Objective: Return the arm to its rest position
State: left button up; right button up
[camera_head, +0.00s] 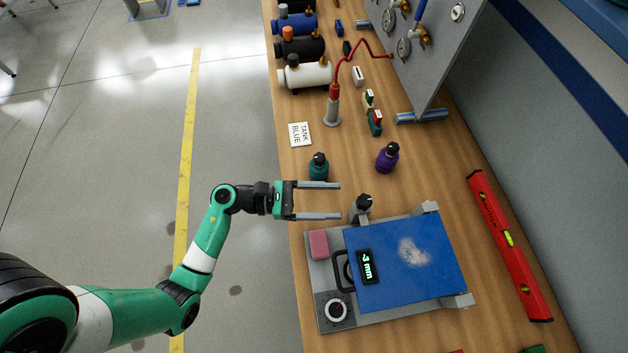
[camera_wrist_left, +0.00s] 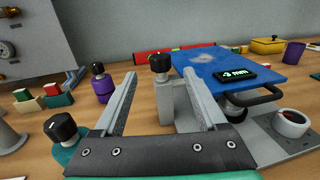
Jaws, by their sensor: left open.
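My left arm (camera_head: 212,240) is green, white and black and reaches in from the lower left in the head view. Its gripper (camera_head: 330,201) is open with nothing between the fingers. The fingers point right over the bench edge, between a teal bottle with a black cap (camera_head: 319,168) and the blue-plated device (camera_head: 410,262). In the left wrist view the open fingers (camera_wrist_left: 152,104) frame a grey post with a black knob (camera_wrist_left: 160,68), which stands beyond them. I cannot tell the gap to it exactly. My right gripper is in neither view.
A grey panel (camera_head: 440,50) stands behind. Open floor (camera_head: 100,150) lies left of the bench.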

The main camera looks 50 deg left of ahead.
pick_arm(q)
jog(key=v, duration=0.3)
jog(key=shift+s+a, duration=0.1)
jog(key=shift+s, duration=0.1)
dwell(0.3)
